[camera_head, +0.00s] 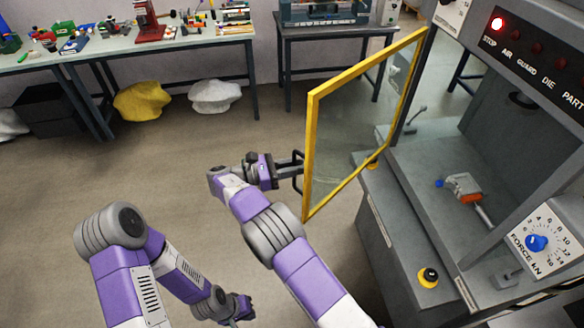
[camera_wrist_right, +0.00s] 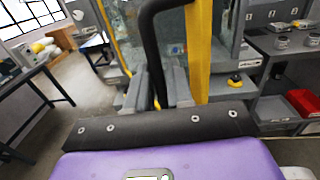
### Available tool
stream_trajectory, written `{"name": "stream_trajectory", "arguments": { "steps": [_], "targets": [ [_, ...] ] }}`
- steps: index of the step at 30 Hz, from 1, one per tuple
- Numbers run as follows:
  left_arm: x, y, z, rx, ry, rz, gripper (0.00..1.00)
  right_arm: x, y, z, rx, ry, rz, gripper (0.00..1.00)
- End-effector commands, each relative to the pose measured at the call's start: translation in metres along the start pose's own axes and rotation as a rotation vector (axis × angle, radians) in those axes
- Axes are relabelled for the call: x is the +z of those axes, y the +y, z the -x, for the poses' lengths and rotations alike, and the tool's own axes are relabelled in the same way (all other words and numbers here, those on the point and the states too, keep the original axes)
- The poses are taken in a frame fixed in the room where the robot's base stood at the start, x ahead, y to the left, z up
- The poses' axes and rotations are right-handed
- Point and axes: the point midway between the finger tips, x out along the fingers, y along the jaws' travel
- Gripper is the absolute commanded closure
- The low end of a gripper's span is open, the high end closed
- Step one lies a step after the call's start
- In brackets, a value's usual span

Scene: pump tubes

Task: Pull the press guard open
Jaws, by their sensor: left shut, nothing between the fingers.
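The press guard (camera_head: 362,120) is a clear panel in a yellow frame. It is swung out from the press front, standing away from the opening. Its dark handle (camera_head: 298,172) is on the free edge's outer side and also shows in the right wrist view (camera_wrist_right: 148,35). My right gripper (camera_head: 286,172) is at the handle. In the right wrist view its grey fingers (camera_wrist_right: 160,90) stand on either side of the handle bar; whether they press on it is unclear. My left gripper (camera_head: 245,308) is low at the bottom of the head view, shut and empty, away from the guard.
The grey press (camera_head: 405,215) is on the right, with a lit red lamp (camera_head: 498,23), a force dial (camera_head: 537,243) and a yellow-based button (camera_head: 428,277). Workbenches (camera_head: 130,45) line the back, with yellow and white sacks below. The floor left of the guard is clear.

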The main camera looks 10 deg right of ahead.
Motion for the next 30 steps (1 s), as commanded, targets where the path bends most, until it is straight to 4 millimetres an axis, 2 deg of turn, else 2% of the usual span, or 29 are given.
{"name": "stream_trajectory", "arguments": {
  "steps": [13,23,30],
  "targets": [
    [0.000,0.000,-0.001,0.000,0.000,0.000,1.00,-0.002,0.000,0.009,0.003,0.004,0.002,0.70],
    [0.000,-0.002,-0.004,0.000,0.000,0.000,1.00,-0.003,0.000,0.052,0.002,0.005,0.001,0.70],
    [0.000,-0.002,-0.005,0.000,0.000,0.000,1.00,-0.001,0.001,0.069,-0.001,0.004,-0.001,0.70]
  ]
}}
